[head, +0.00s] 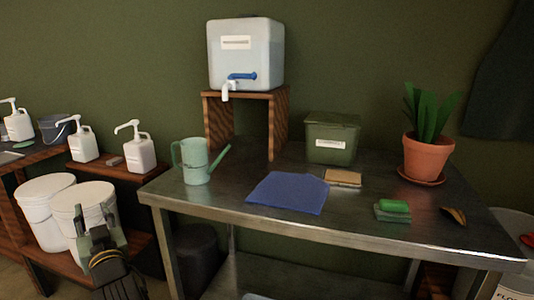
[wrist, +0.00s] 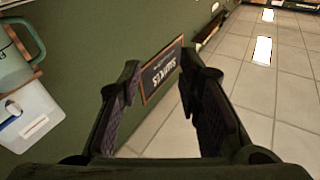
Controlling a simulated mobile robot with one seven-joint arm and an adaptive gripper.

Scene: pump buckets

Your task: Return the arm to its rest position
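My gripper (head: 97,215) is at the lower left of the head view, in front of the white buckets and left of the metal table. Its two fingers stand apart with nothing between them. In the wrist view the open gripper (wrist: 160,75) shows dark ridged pads, with green wall and tiled floor beyond. My arm runs down out of the bottom of the head view. Whether the fingers touch the near white bucket (head: 84,200) cannot be told.
The metal table (head: 330,230) holds a watering can (head: 195,162), blue cloth (head: 288,192), green bin (head: 332,138) and potted plant (head: 428,150). A water tank (head: 246,55) stands on a wooden stand. Pump bottles (head: 139,152) stand on the left shelf. A framed sign (wrist: 161,70) hangs on the wall.

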